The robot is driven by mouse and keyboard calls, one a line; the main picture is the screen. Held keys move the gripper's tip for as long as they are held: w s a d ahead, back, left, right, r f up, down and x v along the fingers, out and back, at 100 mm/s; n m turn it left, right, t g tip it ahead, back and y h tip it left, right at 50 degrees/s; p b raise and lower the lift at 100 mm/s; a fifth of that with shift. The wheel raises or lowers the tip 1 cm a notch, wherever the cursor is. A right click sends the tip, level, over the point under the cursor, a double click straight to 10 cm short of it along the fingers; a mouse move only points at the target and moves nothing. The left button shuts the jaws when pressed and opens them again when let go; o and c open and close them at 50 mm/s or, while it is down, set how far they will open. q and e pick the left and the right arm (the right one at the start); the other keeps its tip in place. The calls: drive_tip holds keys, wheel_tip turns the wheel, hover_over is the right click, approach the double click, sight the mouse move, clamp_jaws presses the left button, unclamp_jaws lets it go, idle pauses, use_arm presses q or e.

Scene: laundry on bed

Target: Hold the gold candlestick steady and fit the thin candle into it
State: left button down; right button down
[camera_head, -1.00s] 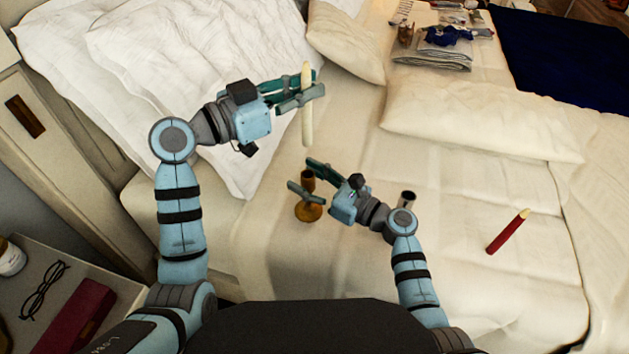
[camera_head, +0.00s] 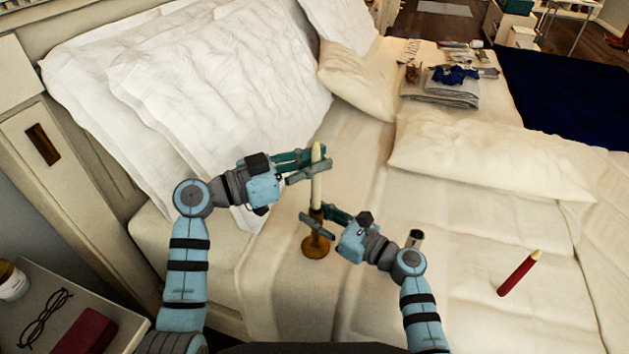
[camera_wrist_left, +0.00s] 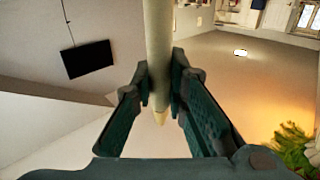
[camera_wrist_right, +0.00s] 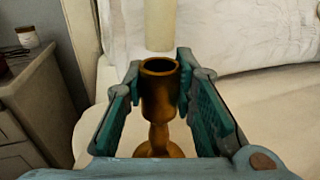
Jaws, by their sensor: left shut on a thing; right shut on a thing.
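The thin cream candle (camera_head: 316,190) is upright in my left gripper (camera_head: 321,164), which is shut on its upper part. The left wrist view shows the candle (camera_wrist_left: 158,45) between the fingers with its pointed tip showing. The gold candlestick (camera_head: 316,248) stands upright on the bed, and my right gripper (camera_head: 314,213) is shut around its cup. In the right wrist view the cup (camera_wrist_right: 158,92) of the candlestick is open and empty at the top. The candle's lower end (camera_wrist_right: 159,28) hangs above the rim there, with a small gap between them.
A red candle (camera_head: 518,274) lies on the bed at the right. A small metal cylinder (camera_head: 414,238) is just behind my right arm. Pillows (camera_head: 200,90) fill the upper left. Folded cloth (camera_head: 440,88) lies at the back. A nightstand (camera_head: 125,320) is at the lower left.

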use_arm(q)
hover_over(314, 207)
drive_tip(key=f, duration=0.3)
drive_tip(key=w+f, duration=0.1)
drive_tip(key=f, duration=0.1)
drive_tip(key=shift+d, duration=0.1)
use_arm(e)
drive_tip(key=shift+f, duration=0.1)
use_arm(q)
drive_tip(key=c, duration=1.6)
unclamp_jaws()
drive_tip(key=v, duration=1.2)
